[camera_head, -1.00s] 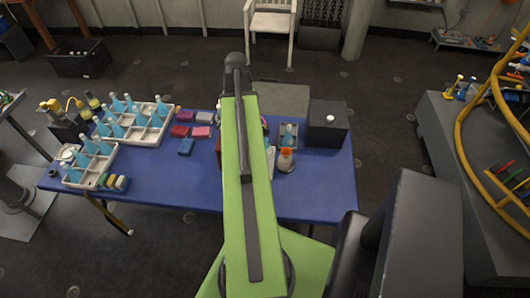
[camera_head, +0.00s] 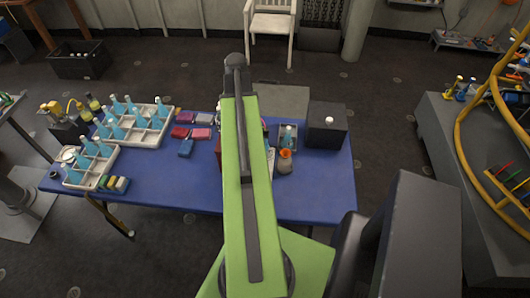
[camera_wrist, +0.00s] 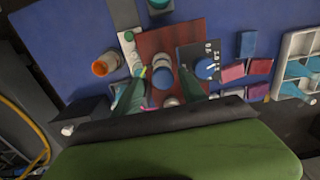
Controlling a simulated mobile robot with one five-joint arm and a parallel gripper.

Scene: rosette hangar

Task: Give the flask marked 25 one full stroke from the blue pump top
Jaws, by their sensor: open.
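In the wrist view my gripper (camera_wrist: 160,98) is open, its two dark green fingers spread over a red-brown board (camera_wrist: 160,42). A pale round vessel with a blue part (camera_wrist: 162,77) shows between the fingers; I cannot tell whether they touch it. A blue round top (camera_wrist: 205,68) sits beside the right finger, on a black panel with white marks (camera_wrist: 210,50). I cannot tell which blue part is the pump top. No mark 25 is readable on any flask. In the head view my arm hides the gripper and most of the board.
On the blue table (camera_head: 200,195), white crates (camera_head: 135,140) of blue bottles stand at the left. Coloured blocks (camera_head: 185,147) lie mid-table. An orange-topped jar (camera_head: 285,162), a small tray (camera_head: 282,122) and a black box (camera_head: 327,127) are right of my arm.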

